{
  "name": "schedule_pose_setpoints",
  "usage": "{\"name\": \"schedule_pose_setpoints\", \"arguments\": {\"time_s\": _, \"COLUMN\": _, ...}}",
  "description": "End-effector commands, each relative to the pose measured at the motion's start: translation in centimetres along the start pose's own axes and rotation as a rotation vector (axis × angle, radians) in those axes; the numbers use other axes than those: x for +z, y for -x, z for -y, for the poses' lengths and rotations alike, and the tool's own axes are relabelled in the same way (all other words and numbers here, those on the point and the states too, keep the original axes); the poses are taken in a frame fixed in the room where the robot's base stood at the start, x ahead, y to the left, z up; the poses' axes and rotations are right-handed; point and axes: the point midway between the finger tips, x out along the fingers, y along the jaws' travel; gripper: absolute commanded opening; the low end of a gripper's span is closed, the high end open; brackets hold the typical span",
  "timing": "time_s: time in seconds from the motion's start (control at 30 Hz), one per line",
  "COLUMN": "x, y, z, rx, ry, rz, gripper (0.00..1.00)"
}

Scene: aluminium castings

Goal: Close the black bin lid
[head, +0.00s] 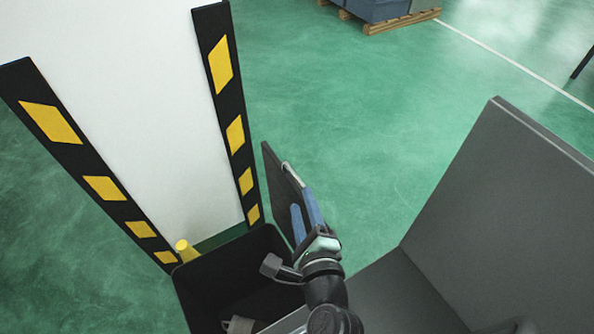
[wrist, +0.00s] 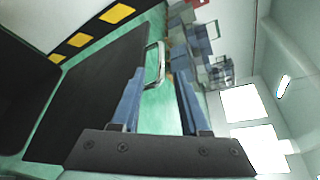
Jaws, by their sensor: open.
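The black bin (head: 210,283) stands low in the head view, with its dark inside showing. Its black lid (head: 275,178) is raised, standing steeply at the bin's right side. In the wrist view the lid (wrist: 92,95) is a broad dark panel with a metal bar handle (wrist: 157,64) on it. My gripper (head: 301,198) is to the right of the lid, close to its face. Its two blue fingers are apart, and in the wrist view the handle shows near the gap between the fingertips (wrist: 159,74). I cannot tell whether they touch it.
A white column (head: 140,100) with black and yellow edge strips stands behind the bin. A large grey upright panel (head: 500,200) fills the right. A grey part (head: 238,324) shows at the bin's bottom edge. Green floor is clear beyond; a wooden pallet (head: 400,20) lies far back.

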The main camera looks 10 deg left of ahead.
Motion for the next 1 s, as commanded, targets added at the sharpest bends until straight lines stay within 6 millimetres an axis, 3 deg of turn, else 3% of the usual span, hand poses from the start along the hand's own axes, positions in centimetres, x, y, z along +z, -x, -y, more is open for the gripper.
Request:
{"name": "schedule_pose_setpoints", "arguments": {"time_s": 0.2, "x": 0.2, "y": -4.5, "z": 0.2, "rx": -0.001, "ry": 0.003, "rz": 0.002, "gripper": 0.45}}
{"name": "schedule_pose_setpoints", "arguments": {"time_s": 0.5, "x": 0.1, "y": -8.5, "z": 0.1, "rx": 0.0, "ry": 0.004, "rz": 0.001, "gripper": 0.45}}
{"name": "schedule_pose_setpoints", "arguments": {"time_s": 0.93, "x": 0.0, "y": -9.3, "z": 0.1, "rx": -0.001, "ry": 0.004, "rz": 0.0, "gripper": 0.45}}
{"name": "schedule_pose_setpoints", "arguments": {"time_s": 1.0, "x": 0.0, "y": -9.3, "z": 0.1, "rx": -0.001, "ry": 0.004, "rz": 0.0, "gripper": 0.34}}
